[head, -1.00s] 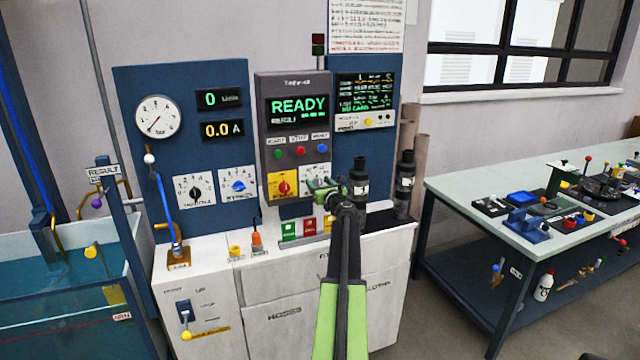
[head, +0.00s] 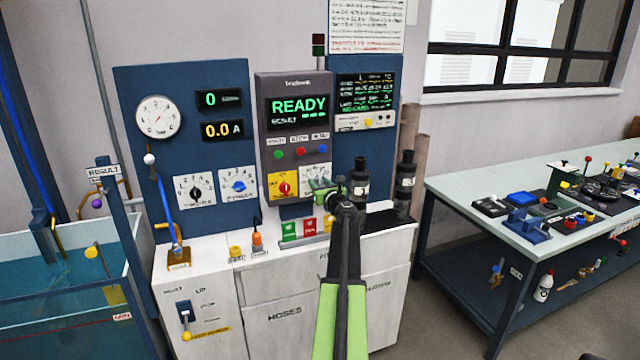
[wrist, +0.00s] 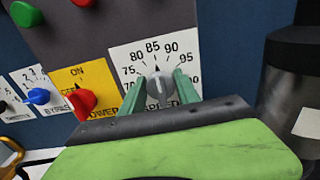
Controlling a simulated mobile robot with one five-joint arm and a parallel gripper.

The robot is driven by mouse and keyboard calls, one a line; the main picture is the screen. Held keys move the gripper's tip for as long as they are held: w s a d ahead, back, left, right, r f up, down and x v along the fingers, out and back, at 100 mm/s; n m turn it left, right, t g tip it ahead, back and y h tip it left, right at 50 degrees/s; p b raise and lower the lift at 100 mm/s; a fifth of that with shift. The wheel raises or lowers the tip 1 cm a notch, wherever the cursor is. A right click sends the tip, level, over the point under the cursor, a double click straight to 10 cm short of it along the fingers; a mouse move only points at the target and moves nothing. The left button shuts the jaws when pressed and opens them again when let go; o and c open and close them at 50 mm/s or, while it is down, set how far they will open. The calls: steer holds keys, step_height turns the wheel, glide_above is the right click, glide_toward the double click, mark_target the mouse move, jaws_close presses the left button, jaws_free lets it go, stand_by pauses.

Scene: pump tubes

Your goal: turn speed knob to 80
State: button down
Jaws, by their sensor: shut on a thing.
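The speed knob (wrist: 159,87) is a grey round knob on a white dial plate (wrist: 120,58) in the wrist view. Its scale shows 75, 80, 85, 90 and 95, and its pointer stands close to 85. My gripper (wrist: 158,90) has its two green fingers on either side of the knob and is shut on it. In the head view the speed plate (head: 316,173) sits at the lower right of the grey control panel, and my gripper (head: 322,192) is in front of it, hiding most of the knob.
The red power knob (wrist: 82,102) on its yellow plate is close to the left of my gripper. The blue bypass knob (wrist: 38,96) is farther left. A dark cylinder (wrist: 290,100) stands close on the right. The display (head: 298,108) reads READY. A workbench (head: 470,190) is at right.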

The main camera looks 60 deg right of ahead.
steer(key=shift+s+n, duration=0.15)
steer(key=shift+n, duration=0.45)
steer(key=shift+a+f+n, duration=0.1)
steer(key=shift+n, duration=2.2)
steer(key=c, duration=0.9)
jaws_free()
steer(key=v, duration=1.7)
steer(key=shift+a, duration=0.2)
